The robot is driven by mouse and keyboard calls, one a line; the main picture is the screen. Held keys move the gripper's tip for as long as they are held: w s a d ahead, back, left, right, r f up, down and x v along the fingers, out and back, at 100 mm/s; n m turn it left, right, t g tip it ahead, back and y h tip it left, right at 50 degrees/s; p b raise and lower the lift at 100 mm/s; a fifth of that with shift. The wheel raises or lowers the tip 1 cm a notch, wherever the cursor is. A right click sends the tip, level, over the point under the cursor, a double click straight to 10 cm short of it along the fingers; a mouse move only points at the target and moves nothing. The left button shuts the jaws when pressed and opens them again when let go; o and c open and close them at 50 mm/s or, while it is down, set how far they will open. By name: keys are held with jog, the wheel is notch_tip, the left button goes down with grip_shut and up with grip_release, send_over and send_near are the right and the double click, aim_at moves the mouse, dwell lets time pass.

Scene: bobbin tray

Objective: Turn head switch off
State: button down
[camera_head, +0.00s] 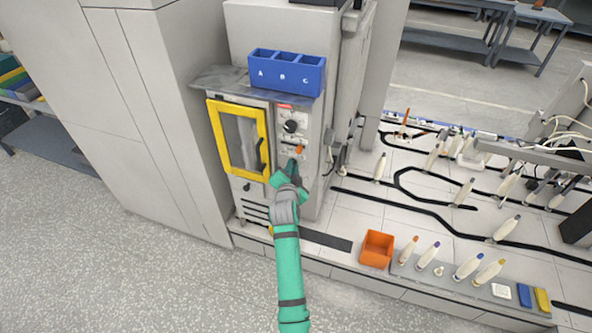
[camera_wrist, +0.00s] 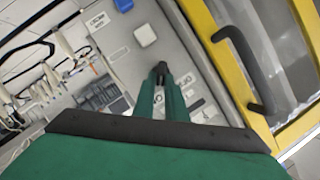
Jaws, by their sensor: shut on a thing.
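The control panel (camera_head: 285,137) is on the grey machine, right of a yellow-framed door. It carries a dark round knob (camera_head: 290,126) and, below that, a small orange part (camera_head: 299,150). My gripper (camera_head: 293,164) reaches the panel from below, just under the orange part. In the wrist view my gripper (camera_wrist: 161,70) has its fingers together, with dark tips against the panel (camera_wrist: 178,50). The thing between the tips is hidden; by its place on the panel it appears to be the head switch. I cannot read the switch's position.
The yellow door (camera_head: 213,122) has a dark handle (camera_wrist: 247,65) close beside my gripper. A blue bin (camera_head: 287,73) marked with letters sits on the shelf above. An orange box (camera_head: 377,248) and several bobbins stand at lower right. The floor on the left is clear.

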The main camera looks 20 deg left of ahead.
jog(key=shift+s+a+f+n+h, duration=0.15)
jog(key=shift+a+n+h, duration=0.25)
jog(key=shift+n+h, duration=1.15)
jog(key=shift+w+a+f+n+h, duration=0.15)
jog(key=shift+a+n+h, duration=0.3)
jog(key=shift+n+h, duration=1.1)
jog(key=shift+s+a+f+n+h, duration=0.2)
jog(key=shift+a+n+h, duration=0.35)
jog(key=shift+n, duration=1.85)
jog(key=shift+d, duration=0.2)
jog(key=c, duration=1.8)
grip_release()
jog(key=shift+r, duration=0.1)
jog(key=shift+w+d, duration=0.1)
jog(key=shift+w+d+h, duration=0.1)
jog(key=shift+h, duration=0.15)
jog(key=v, duration=1.1)
jog(key=shift+r, duration=0.2)
